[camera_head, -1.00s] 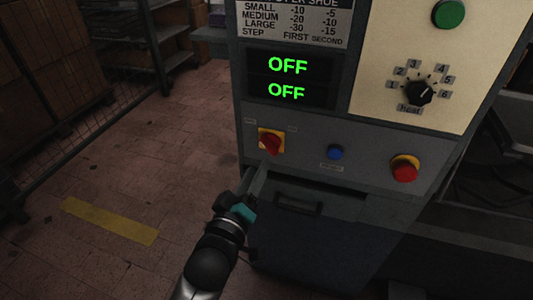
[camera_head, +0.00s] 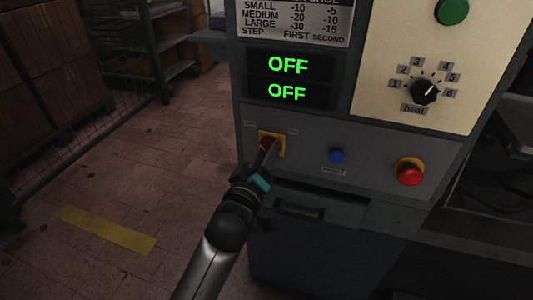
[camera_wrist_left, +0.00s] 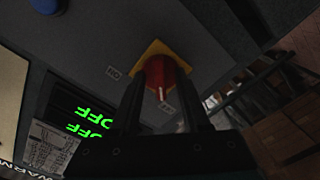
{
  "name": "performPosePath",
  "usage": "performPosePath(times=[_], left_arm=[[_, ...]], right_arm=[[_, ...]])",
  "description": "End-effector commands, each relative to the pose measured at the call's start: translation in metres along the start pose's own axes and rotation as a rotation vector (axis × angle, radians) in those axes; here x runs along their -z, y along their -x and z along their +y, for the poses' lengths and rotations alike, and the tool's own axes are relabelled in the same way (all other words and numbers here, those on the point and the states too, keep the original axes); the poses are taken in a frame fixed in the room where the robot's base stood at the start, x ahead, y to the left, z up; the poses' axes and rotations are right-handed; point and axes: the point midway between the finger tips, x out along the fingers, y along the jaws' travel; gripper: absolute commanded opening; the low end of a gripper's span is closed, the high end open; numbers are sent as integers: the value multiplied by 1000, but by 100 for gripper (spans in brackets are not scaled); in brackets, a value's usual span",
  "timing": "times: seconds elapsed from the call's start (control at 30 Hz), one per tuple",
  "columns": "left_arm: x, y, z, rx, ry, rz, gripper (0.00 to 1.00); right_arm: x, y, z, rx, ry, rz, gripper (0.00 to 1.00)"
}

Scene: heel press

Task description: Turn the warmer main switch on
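The warmer main switch is a red rotary knob (camera_head: 265,142) on a yellow square plate, on the grey panel below two green "OFF" displays (camera_head: 288,79). My left gripper (camera_head: 267,156) is at the switch, its fingers partly covering the knob. In the left wrist view the red knob (camera_wrist_left: 164,76) with a white mark lies between the two finger ends (camera_wrist_left: 164,88). The fingers are apart, one on each side of it; firm contact cannot be made out. Small labels flank the plate. My right gripper is not in view.
To the right on the panel are a blue button (camera_head: 337,156) and a red button (camera_head: 410,173) on a yellow ring. Above are a heat dial (camera_head: 424,91) and a green button (camera_head: 452,11). A drawer handle (camera_head: 299,211) sits below. Open floor lies left.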

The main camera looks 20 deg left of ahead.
Motion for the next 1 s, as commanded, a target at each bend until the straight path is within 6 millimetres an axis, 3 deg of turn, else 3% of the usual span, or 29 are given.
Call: performPosePath(times=[0.07,0.4,1.0], left_arm=[[0,0,0,0,0,0,38],[0,0,0,0,0,0,0],[0,0,0,1,-18,0,0]], right_arm=[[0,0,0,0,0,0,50],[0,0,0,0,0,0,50],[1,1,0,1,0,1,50]])
